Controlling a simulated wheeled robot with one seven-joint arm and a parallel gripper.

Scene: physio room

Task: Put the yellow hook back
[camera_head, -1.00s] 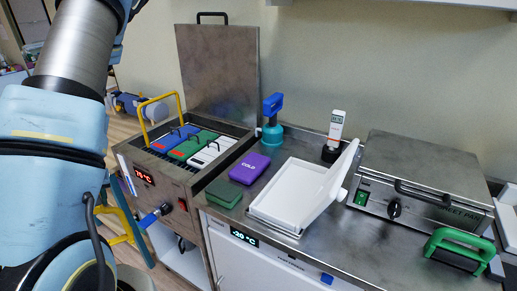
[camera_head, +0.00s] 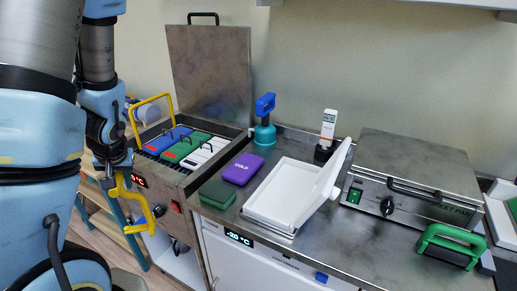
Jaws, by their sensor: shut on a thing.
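My gripper (camera_head: 113,174) is at the left, in front of the heated tank's left front corner. It is shut on the yellow hook (camera_head: 138,203), which hangs below the fingers and curves to the right. The hook's lower end is close to the knob on the tank's front in the picture; I cannot tell whether they touch. The fingertips are small and dark, and my arm covers part of the area to the left.
The open tank (camera_head: 176,187) holds blue, green and white packs and a yellow upright handle (camera_head: 134,122). On the counter are a purple COLD pack (camera_head: 242,168), a dark green block (camera_head: 217,193), a white open-lidded tray (camera_head: 266,214) and a closed steel heater (camera_head: 415,178).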

